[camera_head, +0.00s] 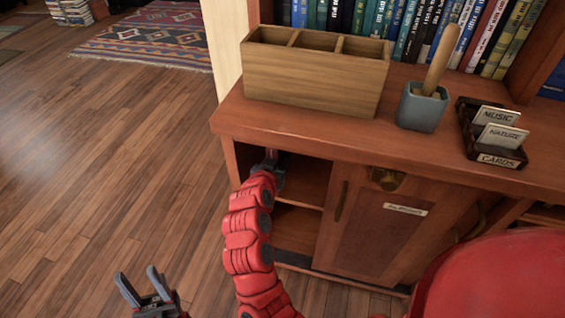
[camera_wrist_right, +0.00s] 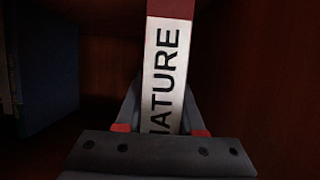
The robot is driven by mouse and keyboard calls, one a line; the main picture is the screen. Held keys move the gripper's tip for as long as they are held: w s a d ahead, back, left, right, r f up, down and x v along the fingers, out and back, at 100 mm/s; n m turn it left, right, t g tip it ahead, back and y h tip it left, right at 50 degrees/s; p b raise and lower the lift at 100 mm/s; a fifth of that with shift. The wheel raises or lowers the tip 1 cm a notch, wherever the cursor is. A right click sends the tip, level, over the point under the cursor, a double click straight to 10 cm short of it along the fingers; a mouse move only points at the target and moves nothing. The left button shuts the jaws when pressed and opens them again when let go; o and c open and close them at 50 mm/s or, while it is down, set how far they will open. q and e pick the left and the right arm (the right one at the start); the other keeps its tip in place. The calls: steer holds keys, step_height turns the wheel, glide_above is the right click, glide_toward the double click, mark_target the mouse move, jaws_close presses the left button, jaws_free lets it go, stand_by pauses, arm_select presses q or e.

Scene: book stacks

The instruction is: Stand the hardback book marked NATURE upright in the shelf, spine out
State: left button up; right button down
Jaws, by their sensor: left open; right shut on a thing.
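The NATURE book (camera_wrist_right: 165,75) shows in the right wrist view as a narrow spine, dark red at the top with a white label reading NATURE. The spine faces the camera and looks upright. My right gripper (camera_wrist_right: 162,118) is shut on it. In the head view my right gripper (camera_head: 270,165) is inside the open upper compartment of the cabinet shelf (camera_head: 307,180), and the book is not clearly seen there. Whether the book rests on the shelf board cannot be told. My left gripper (camera_head: 146,285) is open and empty over the floor at the lower left.
A blue, book-like thing (camera_wrist_right: 45,70) stands left of the book inside the compartment. On the cabinet top are a wooden divided box (camera_head: 315,82), a blue-grey cup (camera_head: 422,108) and a card holder (camera_head: 490,140). A closed door (camera_head: 375,225) is right of the compartment.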

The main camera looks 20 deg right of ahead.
mark_target(282, 160)
steer(key=w+d, duration=0.2)
steer(key=w, duration=0.1)
steer(key=shift+s+a+f+b, duration=0.15)
steer(key=shift+f+b, duration=0.9)
steer(key=shift+f, duration=0.6)
steer(key=shift+f, duration=0.2)
steer(key=c, duration=0.5)
jaws_free()
